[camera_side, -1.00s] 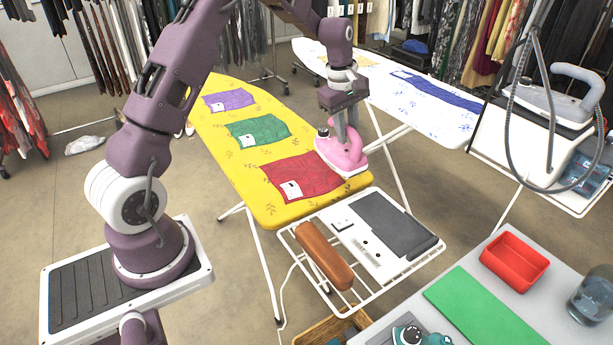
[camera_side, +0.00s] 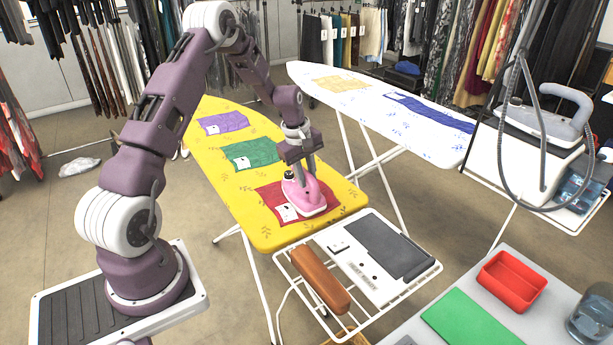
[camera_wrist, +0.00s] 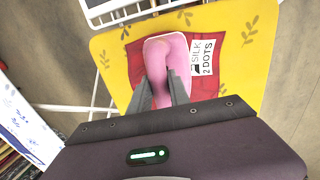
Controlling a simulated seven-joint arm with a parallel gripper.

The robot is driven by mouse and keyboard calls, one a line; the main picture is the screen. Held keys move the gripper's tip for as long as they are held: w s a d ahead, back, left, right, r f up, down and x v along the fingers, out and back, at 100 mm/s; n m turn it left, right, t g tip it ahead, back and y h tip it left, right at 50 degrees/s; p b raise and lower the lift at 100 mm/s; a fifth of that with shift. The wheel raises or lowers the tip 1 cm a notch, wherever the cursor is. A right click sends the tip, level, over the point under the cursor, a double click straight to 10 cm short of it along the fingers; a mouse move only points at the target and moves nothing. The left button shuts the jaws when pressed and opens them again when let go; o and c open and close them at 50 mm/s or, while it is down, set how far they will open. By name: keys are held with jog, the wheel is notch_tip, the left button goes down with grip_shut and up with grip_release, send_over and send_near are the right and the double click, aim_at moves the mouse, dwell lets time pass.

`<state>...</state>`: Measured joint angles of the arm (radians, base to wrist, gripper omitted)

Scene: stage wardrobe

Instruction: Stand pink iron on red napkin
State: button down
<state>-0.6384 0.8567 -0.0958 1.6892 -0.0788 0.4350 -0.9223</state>
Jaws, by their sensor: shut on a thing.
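The pink iron (camera_side: 312,196) is over the red napkin (camera_side: 268,194) near the front end of the yellow ironing board (camera_side: 240,195). It looks upright, sole down, within the napkin's outline. I cannot tell for certain whether its sole touches the cloth. My gripper (camera_side: 298,172) is shut on the iron's handle from above. In the wrist view the fingers (camera_wrist: 160,84) straddle the pink iron (camera_wrist: 174,46), and the red napkin (camera_wrist: 206,88) shows around it. A white label (camera_wrist: 203,57) on the napkin reads "SILK 2 DOTS". The iron hides the napkin's middle.
A green napkin (camera_side: 250,154) and a purple napkin (camera_side: 222,122) lie farther along the yellow board. A wire rack (camera_side: 357,322) with a brown padded roll (camera_side: 320,280) adjoins the board's front end. A white ironing board (camera_side: 370,112) stands behind.

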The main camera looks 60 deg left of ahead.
jog(key=shift+s+f, duration=0.1)
jog(key=shift+f, duration=0.55)
jog(key=c, duration=1.2)
grip_release()
jog(key=shift+c, duration=0.2)
